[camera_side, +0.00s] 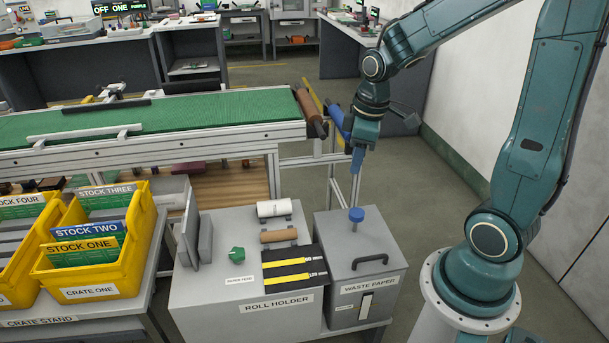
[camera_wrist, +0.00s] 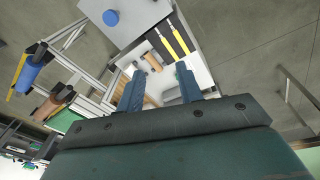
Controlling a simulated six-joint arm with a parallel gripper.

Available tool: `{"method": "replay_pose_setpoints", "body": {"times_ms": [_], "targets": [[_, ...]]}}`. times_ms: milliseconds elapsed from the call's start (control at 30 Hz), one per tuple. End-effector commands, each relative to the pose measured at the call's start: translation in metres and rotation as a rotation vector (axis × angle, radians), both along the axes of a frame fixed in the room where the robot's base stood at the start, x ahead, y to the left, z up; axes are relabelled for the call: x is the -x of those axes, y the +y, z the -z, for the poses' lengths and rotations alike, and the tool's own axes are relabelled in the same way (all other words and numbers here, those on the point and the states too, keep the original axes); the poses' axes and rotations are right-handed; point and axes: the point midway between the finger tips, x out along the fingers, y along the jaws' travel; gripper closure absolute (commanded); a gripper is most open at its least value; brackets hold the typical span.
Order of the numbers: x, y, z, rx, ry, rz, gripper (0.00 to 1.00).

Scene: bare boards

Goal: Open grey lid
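The grey lid (camera_side: 338,244) lies shut on top of the grey WASTE PAPER bin (camera_side: 366,296), with a black bar handle (camera_side: 370,262) near its front right. A round blue knob (camera_side: 356,214) stands at the lid's back edge. In the wrist view the lid (camera_wrist: 145,14) is at the top, partly cut off, with the blue knob (camera_wrist: 110,17) on it; the handle is not visible there. My gripper (camera_side: 357,163) points down, above and behind the bin, apart from lid and handle. In the wrist view its two fingers (camera_wrist: 161,84) are spread with nothing held between them.
The ROLL HOLDER box (camera_side: 215,285) stands left of the bin, with a white roll (camera_side: 274,208), brown roll (camera_side: 279,236) and green piece (camera_side: 236,254). A green conveyor (camera_side: 190,112) lies behind. A blue roller (camera_side: 338,118) is near my wrist. Yellow crates (camera_side: 130,275) stand left.

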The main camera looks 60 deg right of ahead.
Motion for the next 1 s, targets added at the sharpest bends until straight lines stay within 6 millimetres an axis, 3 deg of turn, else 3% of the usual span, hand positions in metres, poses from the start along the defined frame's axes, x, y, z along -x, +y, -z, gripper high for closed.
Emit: {"method": "replay_pose_setpoints", "body": {"times_ms": [467, 800, 1000], "targets": [[-0.008, -0.058, 0.098, -0.049, 0.156, -0.181, 0.64], [0.009, -0.09, 0.175, -0.121, 0.232, -0.313, 0.64], [0.022, -0.1, 0.211, -0.159, 0.255, -0.374, 0.64]]}}
